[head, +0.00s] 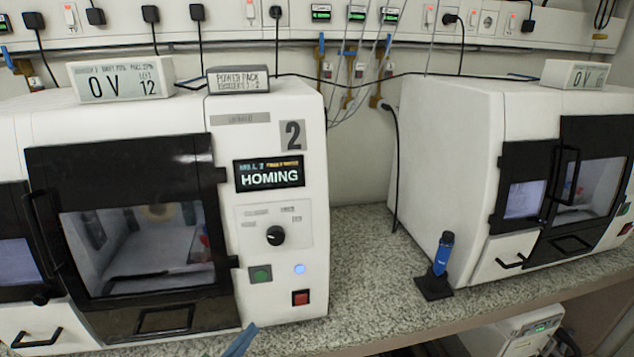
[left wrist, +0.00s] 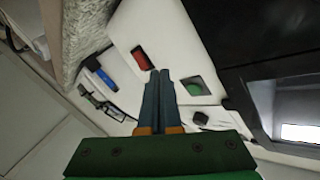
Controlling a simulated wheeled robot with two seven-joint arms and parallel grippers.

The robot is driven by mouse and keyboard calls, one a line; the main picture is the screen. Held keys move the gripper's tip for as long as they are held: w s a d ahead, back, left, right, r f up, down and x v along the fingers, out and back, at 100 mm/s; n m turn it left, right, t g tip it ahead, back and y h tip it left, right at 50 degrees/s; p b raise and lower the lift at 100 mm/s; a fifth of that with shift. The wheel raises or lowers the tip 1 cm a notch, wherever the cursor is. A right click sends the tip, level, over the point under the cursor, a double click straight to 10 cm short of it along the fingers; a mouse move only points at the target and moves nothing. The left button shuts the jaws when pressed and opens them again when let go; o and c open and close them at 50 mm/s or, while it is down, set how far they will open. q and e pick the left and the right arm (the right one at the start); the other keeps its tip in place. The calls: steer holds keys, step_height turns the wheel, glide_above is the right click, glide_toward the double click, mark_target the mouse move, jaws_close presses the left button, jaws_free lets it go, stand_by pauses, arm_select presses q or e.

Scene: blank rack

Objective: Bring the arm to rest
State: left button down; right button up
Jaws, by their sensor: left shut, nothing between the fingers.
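My left gripper (head: 241,341) shows in the head view only as a blue fingertip at the bottom edge, in front of the lower part of machine 2 (head: 322,140). In the left wrist view the blue fingers of the left gripper (left wrist: 158,78) lie together, shut and empty. Beyond them are the red button (left wrist: 140,59) and the green button (left wrist: 195,86) of the panel; contact cannot be told. The display (head: 269,174) reads HOMING and a round light (head: 299,269) glows blue. My right gripper is in neither view.
Machine 2's door (head: 125,165) is closed. A second white machine (head: 447,130) stands to the right. On the speckled bench (head: 370,285), a blue handled tool (head: 443,253) stands in a black holder (head: 434,288). The bench between the machines is otherwise clear.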

arm_select(q)
steer(key=s+a+f+n+g+y, duration=0.2)
steer(key=s+f, duration=0.3)
steer(key=f, duration=0.3)
steer(key=s+a+f+n+g+y, duration=0.1)
steer(key=s+f+n+g, duration=0.2)
steer(key=f, duration=0.5)
steer(key=s+a+f+g+y, duration=0.2)
steer(key=s+f, duration=0.4)
steer(key=f, duration=0.2)
steer(key=s+d+f+n+g, duration=0.1)
steer(key=s+f+g, duration=0.1)
steer(key=s, duration=0.5)
steer(key=s+d+f+n+g, duration=0.1)
steer(key=s+f+g, duration=0.2)
steer(key=s+f, duration=0.2)
steer(key=s+d+f+g+y, duration=0.1)
steer(key=s+f+g, duration=0.1)
steer(key=s, duration=0.9)
steer(key=shift+d+f+n+g, duration=0.15)
steer(key=shift+f+n+g, duration=0.25)
steer(key=shift+f, duration=0.4)
steer(key=c, duration=1.6)
jaws_free()
